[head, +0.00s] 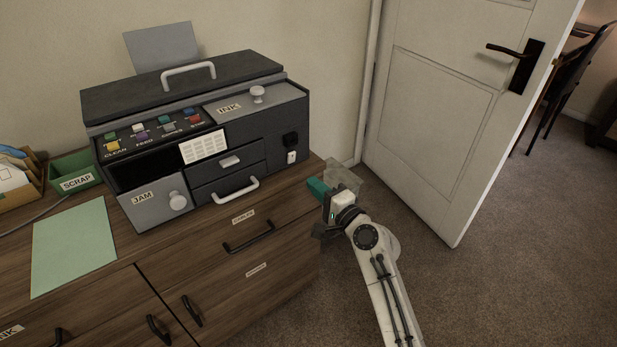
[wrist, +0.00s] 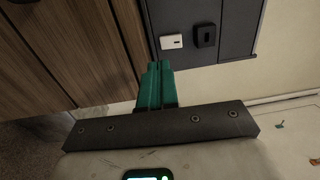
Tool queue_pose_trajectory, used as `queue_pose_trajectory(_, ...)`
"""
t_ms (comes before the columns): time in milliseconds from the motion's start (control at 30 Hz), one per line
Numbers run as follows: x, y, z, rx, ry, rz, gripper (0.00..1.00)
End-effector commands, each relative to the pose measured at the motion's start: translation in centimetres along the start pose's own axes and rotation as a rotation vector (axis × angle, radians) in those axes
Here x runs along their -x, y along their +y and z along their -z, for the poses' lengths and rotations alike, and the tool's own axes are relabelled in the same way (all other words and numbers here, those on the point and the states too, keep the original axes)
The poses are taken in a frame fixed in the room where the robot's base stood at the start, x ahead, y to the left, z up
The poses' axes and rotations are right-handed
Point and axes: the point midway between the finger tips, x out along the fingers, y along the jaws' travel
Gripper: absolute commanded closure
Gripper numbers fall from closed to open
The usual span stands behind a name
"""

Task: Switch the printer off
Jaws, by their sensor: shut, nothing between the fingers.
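The dark grey printer (head: 225,175) stands on the wooden cabinet. Low on its right side panel is a small white switch (head: 291,157) with a dark mark, and just above it a black block (head: 290,140). In the wrist view the white switch (wrist: 171,42) and the black block (wrist: 206,36) sit side by side on the dark panel (wrist: 232,22). My gripper (head: 317,187) has teal fingers, shut and empty, off the cabinet's right end near the printer. In the wrist view its fingertips (wrist: 156,66) point toward the switch, apart from it. I cannot tell the switch's position.
The printer top has coloured buttons (head: 163,133), an INK lid (head: 232,107) and a JAM door (head: 158,203). A green SCRAP tray (head: 75,171) and green sheet (head: 75,245) lie left. A white door (head: 440,110) stands right, with open carpet (head: 500,260) before it.

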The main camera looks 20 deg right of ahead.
Motion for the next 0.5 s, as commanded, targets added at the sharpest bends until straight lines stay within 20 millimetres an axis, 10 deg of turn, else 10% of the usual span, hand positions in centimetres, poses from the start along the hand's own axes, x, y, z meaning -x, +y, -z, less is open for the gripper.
queue_pose_trajectory(500, 6.2, 0.6, 0.1, 0.0, 0.001, -0.002, 1.0)
